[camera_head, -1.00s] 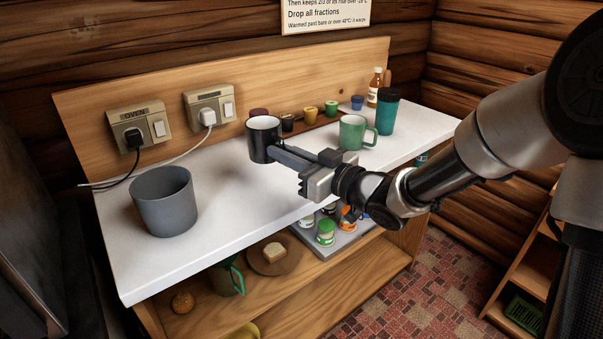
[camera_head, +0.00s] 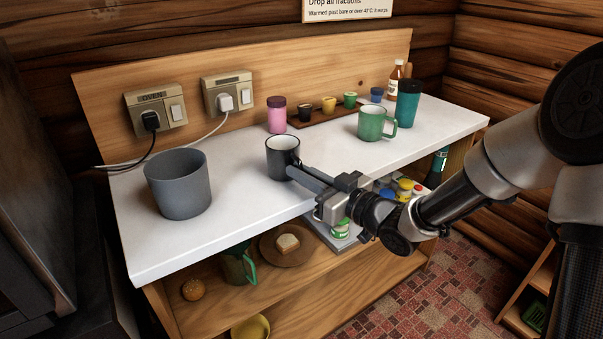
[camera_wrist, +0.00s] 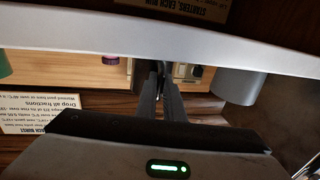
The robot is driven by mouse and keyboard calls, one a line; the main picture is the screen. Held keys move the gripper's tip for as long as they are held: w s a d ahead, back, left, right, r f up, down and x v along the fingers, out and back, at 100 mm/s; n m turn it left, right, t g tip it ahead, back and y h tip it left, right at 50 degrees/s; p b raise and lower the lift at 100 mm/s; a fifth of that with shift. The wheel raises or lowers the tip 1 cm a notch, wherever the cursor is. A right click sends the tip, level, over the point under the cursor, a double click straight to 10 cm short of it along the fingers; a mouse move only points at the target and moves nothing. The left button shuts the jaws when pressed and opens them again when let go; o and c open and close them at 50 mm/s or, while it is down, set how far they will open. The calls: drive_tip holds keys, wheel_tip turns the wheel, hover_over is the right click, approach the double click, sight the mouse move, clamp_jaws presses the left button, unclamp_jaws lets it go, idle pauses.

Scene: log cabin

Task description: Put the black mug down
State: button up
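The black mug (camera_head: 283,158), dark outside with a pale rim, is upright over the middle of the white counter (camera_head: 240,225). Its base is at or very near the counter top; I cannot tell whether it touches. My gripper (camera_head: 293,173) reaches in from the right with its fingers at the mug's near right side, shut on it, probably at the handle, which is hidden. In the wrist view my fingers (camera_wrist: 161,80) lie close together, and the mug is not clearly seen there.
A grey pot (camera_head: 178,185) stands left of the mug. Bare counter lies between pot and mug. A shelf (camera_head: 300,290) is below.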

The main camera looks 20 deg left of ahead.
drive_tip(key=o, duration=0.4)
drive_tip(key=shift+o, duration=0.2)
drive_tip(key=shift+r, duration=0.1)
drive_tip(key=shift+d+r+p, duration=0.1)
drive_tip(key=shift+d+p, duration=0.05)
drive_tip(key=shift+p, duration=0.15)
drive_tip(key=p+v, duration=0.2)
drive_tip(key=v, duration=0.9)
drive_tip(key=shift+s+d, duration=0.25)
drive_tip(key=shift+d, duration=0.05)
